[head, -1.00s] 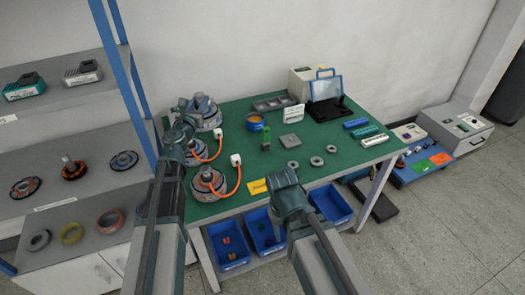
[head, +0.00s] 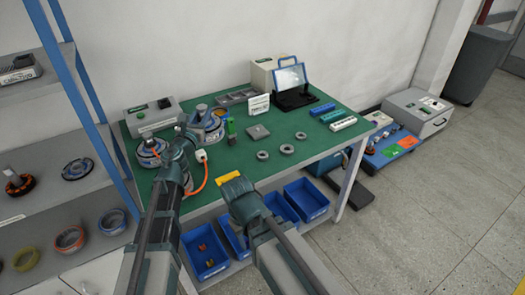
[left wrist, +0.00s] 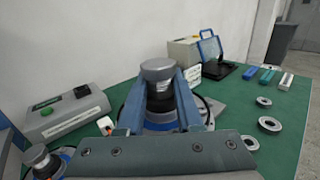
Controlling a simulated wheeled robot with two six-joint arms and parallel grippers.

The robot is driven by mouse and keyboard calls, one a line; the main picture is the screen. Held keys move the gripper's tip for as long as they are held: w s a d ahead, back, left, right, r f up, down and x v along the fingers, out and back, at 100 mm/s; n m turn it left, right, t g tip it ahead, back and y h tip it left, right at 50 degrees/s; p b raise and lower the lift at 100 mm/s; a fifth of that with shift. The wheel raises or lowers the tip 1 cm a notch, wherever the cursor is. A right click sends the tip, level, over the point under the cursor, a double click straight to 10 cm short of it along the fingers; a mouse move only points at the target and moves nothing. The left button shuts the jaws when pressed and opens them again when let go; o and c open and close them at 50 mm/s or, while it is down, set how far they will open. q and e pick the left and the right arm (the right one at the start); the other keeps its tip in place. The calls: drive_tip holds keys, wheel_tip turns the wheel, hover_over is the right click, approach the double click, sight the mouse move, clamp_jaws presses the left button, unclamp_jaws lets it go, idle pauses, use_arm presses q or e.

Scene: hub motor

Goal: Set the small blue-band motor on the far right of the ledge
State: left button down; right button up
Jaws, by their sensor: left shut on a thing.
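My left gripper (head: 190,132) is over the left part of the green table. In the left wrist view its two blue fingers are shut on the sides of a motor with a grey cap (left wrist: 158,70) and a dark neck. Blue shows low behind the palm, but I cannot tell if it belongs to the held motor. In the head view the gripper partly hides what it holds, and I cannot tell if it is clear of the table. Another motor (head: 151,148) with blue and orange stands to the left. I cannot tell which surface is the ledge.
A grey box (head: 152,115) with a green label stands at the back left. A shelf rack (head: 82,169) is at left, blue bins (head: 307,200) below the table. The front right tabletop is clear.

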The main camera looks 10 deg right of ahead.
use_arm(q)
drive_tip(key=h+b, duration=0.1)
drive_tip(key=b, duration=0.1)
hover_over(223, 134)
wheel_tip(223, 134, down, 2)
drive_tip(key=shift+f+m+g, duration=0.25)
drive_tip(key=shift+m+g, duration=0.05)
drive_tip(key=shift+m, duration=0.1)
wheel_tip(223, 134, down, 6)
drive_tip(key=b, duration=0.6)
drive_tip(key=shift+f, duration=0.15)
wheel_tip(223, 134, down, 4)
drive_tip(key=b, duration=0.4)
drive_tip(key=c, duration=0.6)
unclamp_jaws()
drive_tip(key=shift+o, duration=0.2)
